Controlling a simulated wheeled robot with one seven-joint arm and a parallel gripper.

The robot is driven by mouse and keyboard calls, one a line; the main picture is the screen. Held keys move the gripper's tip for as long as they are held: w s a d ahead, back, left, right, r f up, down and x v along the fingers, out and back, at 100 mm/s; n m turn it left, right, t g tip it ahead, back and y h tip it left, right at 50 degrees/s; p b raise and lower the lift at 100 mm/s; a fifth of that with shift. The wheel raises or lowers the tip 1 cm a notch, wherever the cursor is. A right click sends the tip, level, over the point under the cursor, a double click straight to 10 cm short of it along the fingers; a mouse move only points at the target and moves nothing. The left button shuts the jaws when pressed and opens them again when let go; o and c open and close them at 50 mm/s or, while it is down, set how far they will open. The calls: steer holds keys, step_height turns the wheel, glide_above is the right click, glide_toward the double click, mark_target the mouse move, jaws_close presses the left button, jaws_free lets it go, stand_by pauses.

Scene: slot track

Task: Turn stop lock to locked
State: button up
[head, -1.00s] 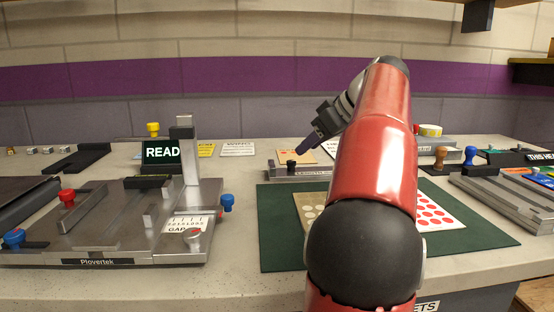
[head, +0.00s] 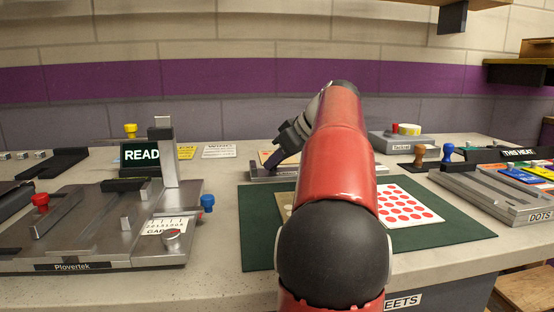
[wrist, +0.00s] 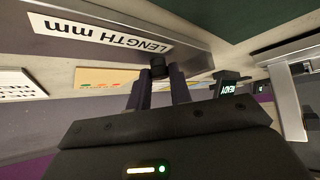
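My gripper (head: 276,164) is low over the back of the table, at a low grey device (head: 262,176). In the wrist view this device bears a "LENGTH mm" label (wrist: 100,33). A small black knob (wrist: 158,68) on it shows between the tips of my gripper (wrist: 160,76). The two fingers stand apart, one on each side of the knob; firm contact does not show. In the head view my gripper hides this knob. No part is readably marked as the stop lock, and its setting cannot be read.
The Plovertek fixture (head: 95,250) at left has a red knob (head: 40,201), a blue knob (head: 207,202) and a silver dial (head: 172,239). A READY display (head: 140,153) stands behind it. A green mat (head: 450,240) with a red-dot sheet (head: 408,208) lies front right.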

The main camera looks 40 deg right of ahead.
jaws_close()
steer(key=shift+a, duration=0.1)
steer(key=m+h+b, duration=0.1)
steer(key=m+h, duration=0.1)
steer(key=m, duration=0.1)
steer(key=shift+a+b, duration=0.2)
steer(key=shift+b, duration=0.15)
steer(key=m+h, duration=0.3)
steer(key=shift+a+m, duration=0.2)
steer(key=shift+m, duration=0.1)
steer(key=m+h, duration=0.2)
steer(key=shift+w+a+m+g, duration=0.1)
steer(key=shift+m+g, duration=0.3)
steer(key=m+g+h, duration=0.1)
steer(key=m, duration=0.1)
steer(key=m+g+h, duration=0.1)
steer(key=m, duration=0.1)
steer(key=m+g+h+p, duration=0.1)
steer(key=m, duration=0.1)
steer(key=shift+w+a+g, duration=0.2)
steer(key=shift+w+g, duration=0.1)
steer(key=shift+w+m+g+h+p, duration=0.15)
steer(key=shift+m+g+h+p, duration=0.55)
steer(key=shift+m+g, duration=1.35)
steer(key=shift+m+t, duration=0.25)
steer(key=shift+m, duration=0.2)
